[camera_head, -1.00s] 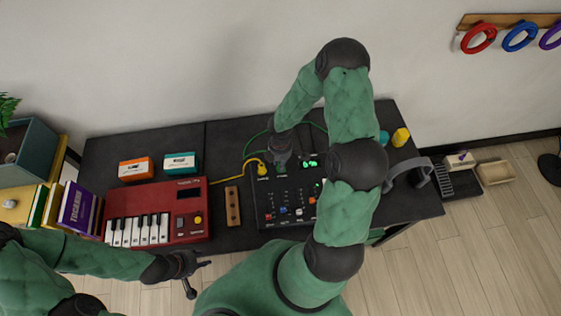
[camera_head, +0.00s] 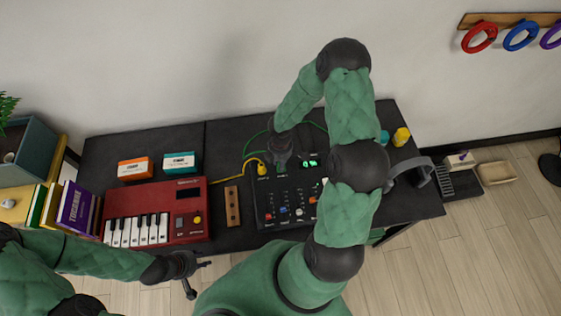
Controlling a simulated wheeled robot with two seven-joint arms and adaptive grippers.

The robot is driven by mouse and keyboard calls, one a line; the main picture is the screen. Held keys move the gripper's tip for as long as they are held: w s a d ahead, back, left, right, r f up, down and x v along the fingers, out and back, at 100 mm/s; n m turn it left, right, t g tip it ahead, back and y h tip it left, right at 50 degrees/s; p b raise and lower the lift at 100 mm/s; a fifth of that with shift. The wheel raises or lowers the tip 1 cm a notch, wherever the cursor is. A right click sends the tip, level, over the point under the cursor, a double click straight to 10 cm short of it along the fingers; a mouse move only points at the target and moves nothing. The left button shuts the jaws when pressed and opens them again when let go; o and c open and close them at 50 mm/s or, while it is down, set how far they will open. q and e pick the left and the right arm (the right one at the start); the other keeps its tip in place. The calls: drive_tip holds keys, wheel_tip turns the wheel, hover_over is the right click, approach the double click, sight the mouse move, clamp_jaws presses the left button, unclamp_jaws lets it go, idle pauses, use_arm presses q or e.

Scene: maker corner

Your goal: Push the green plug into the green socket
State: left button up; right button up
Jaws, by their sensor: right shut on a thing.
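The black mixer box (camera_head: 268,216) with knobs, faders and lit green displays lies on the dark table. A green cable (camera_head: 254,137) curves on the table behind it and runs to my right gripper. My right gripper (camera_head: 281,168) points down at the back edge of the mixer, next to the yellow plug. It is shut; the green plug and the green socket are hidden under it, so I cannot tell how deep the plug sits. My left gripper (camera_head: 200,275) is open and empty in front of the table, below the red keyboard.
A yellow plug (camera_head: 262,170) with a yellow cable stands at the mixer's back left. A red keyboard (camera_head: 190,225), a wooden block (camera_head: 232,207), an orange box (camera_head: 134,168) and a teal box (camera_head: 181,162) are to the left. Grey headphones (camera_head: 420,163) are at the right edge.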

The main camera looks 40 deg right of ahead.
drive_tip(key=shift+f+b, duration=0.4)
drive_tip(key=shift+f, duration=0.05)
drive_tip(key=o, duration=1.1)
drive_tip(key=shift+r, duration=0.1)
wheel_tip(320, 180, up, 12)
drive_tip(key=shift+f, duration=0.1)
